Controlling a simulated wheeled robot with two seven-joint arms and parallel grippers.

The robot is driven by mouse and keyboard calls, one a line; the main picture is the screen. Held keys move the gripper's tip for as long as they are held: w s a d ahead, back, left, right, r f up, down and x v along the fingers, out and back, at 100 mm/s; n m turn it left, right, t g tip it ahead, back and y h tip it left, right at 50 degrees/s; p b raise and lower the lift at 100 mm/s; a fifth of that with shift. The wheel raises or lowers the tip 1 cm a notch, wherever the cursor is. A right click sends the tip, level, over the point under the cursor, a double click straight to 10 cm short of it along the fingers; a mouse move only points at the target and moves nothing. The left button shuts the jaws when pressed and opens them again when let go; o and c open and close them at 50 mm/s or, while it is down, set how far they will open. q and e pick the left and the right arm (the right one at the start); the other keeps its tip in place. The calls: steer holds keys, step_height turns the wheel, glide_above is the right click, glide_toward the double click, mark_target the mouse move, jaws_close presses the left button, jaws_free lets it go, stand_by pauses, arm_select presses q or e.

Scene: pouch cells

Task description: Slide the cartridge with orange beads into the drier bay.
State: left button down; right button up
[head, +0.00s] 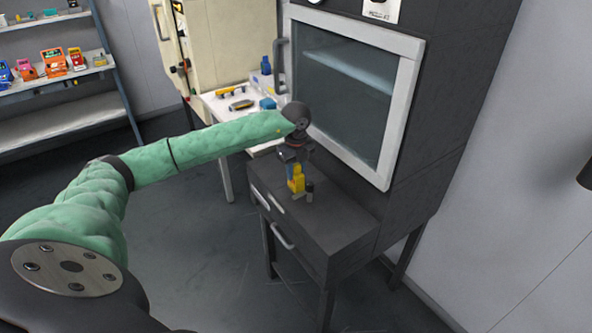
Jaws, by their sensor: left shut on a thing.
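My left gripper (296,170) points down over the top of a dark low cabinet (335,228), in front of a glass-fronted unit. It is shut on a small yellow thing (297,184). At this size I cannot tell whether this is the cartridge, and no orange beads can be made out. A small grey upright part (309,190) shows right beside it. I cannot make out a drier bay for certain. My right gripper is not in view.
The tall dark unit has a pale-framed glass door (345,85), which looks closed. Behind my arm stands a white table (222,103) with tools. A shelf (60,85) with colourful devices is at the left. The low cabinet's top is clear at its front right.

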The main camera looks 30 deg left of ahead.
arm_select(q)
steer(key=c, duration=1)
jaws_free()
